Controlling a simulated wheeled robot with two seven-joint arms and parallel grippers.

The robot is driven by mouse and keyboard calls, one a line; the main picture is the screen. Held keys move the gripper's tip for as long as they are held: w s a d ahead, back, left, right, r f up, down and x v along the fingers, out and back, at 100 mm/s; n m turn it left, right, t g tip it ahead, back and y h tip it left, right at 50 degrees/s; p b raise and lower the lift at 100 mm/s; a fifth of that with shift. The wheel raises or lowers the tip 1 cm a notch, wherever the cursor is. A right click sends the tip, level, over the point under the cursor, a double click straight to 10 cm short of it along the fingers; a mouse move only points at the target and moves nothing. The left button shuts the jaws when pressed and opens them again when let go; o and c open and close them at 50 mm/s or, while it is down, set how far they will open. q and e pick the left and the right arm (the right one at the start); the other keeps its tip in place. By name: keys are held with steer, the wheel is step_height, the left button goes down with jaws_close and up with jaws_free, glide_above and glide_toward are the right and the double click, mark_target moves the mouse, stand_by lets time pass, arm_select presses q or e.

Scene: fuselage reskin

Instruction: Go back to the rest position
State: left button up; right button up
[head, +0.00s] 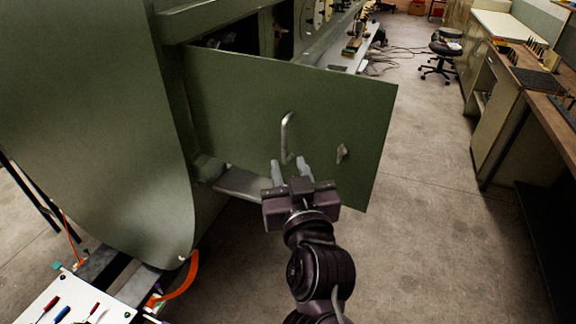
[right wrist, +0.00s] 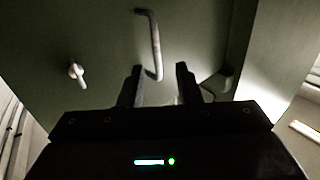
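My right gripper (head: 290,172) is in front of a green hinged panel (head: 240,105) on the fuselage. A metal bar handle (head: 287,138) on the panel sits just above the fingertips. In the right wrist view the handle (right wrist: 154,45) hangs down toward the gap between the fingers (right wrist: 158,85); I cannot tell whether they touch. A small latch (head: 341,153) is right of the handle. The panel stands open, swung out from the fuselage. My left gripper is not in view.
The curved green fuselage skin (head: 90,110) fills the left. A white tray (head: 75,302) with tools is at the lower left, near an orange strap (head: 184,280). A workbench (head: 535,85) and a stool (head: 440,55) are at the right. The floor between is clear.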

steer(key=w+d+f+n+g+h+b, duration=0.1)
steer(key=w+d+f+g, duration=0.15)
steer(key=f, duration=1.55)
steer(key=w+d+f+n+g+h+b, duration=0.1)
steer(key=f+g, duration=0.2)
steer(key=f, duration=1.5)
steer(key=s+d+f+g+h+b, duration=0.15)
steer(key=s+d+f, duration=0.3)
steer(key=f, duration=0.65)
steer(key=s+d+f+g, duration=0.35)
steer(key=s+f, duration=0.25)
steer(key=f, duration=0.6)
steer(key=s+d+f+g, duration=0.2)
steer(key=s+d+f, duration=0.2)
steer(key=s, duration=0.6)
steer(key=s+d+f+m+g+b, duration=0.1)
steer(key=s+d+f, duration=0.3)
steer(key=s+f, duration=0.5)
steer(key=s+d+f+m+g, duration=0.1)
steer(key=s+d+f+g, duration=0.2)
steer(key=s, duration=1)
step_height(320, 180, down, 4)
steer(key=shift+d+r+b, duration=0.2)
steer(key=shift+d+b, duration=0.1)
steer(key=shift+d, duration=0.7)
steer(key=shift+w+h, duration=0.1)
steer(key=shift+h, duration=0.15)
